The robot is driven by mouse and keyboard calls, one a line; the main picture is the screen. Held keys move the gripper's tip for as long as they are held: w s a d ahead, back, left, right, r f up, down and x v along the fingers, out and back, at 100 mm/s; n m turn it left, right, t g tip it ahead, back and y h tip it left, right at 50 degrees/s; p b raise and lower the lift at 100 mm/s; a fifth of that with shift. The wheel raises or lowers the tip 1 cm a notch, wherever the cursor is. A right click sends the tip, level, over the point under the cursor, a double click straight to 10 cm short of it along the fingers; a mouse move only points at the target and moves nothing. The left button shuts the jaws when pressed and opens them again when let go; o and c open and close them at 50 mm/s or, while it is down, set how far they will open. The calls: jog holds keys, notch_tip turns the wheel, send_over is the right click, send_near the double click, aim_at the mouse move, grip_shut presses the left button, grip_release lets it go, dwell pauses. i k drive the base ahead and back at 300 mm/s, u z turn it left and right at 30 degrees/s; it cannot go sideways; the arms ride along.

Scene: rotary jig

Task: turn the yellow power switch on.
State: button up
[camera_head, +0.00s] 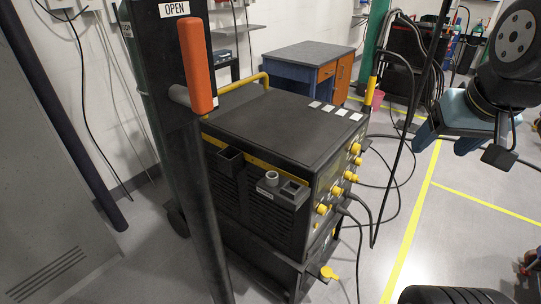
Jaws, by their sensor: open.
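A black machine (283,130) with yellow trim stands in the middle of the view. Its right-hand face carries several yellow knobs, among them an upper one (355,148), a middle one (336,190) and a lower one (322,209). I cannot tell which of these is the power switch or how it is set. A yellow piece (328,272) also shows low down by the machine's base. My gripper (446,141) is at the upper right, with blue fingers apart and empty. It is to the right of the knobbed face, with a clear gap, touching nothing.
Dark cables (385,190) hang and loop between the machine and my gripper. An orange handle (198,66) on a dark post stands at the front left. A blue and orange cabinet (312,68) is behind. Open floor with yellow lines (408,235) lies to the right.

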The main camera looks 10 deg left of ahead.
aim_at(354, 178)
jog(key=z, duration=1.1)
jog(key=k, duration=0.6)
jog(key=u, duration=0.85)
jog(key=i, duration=1)
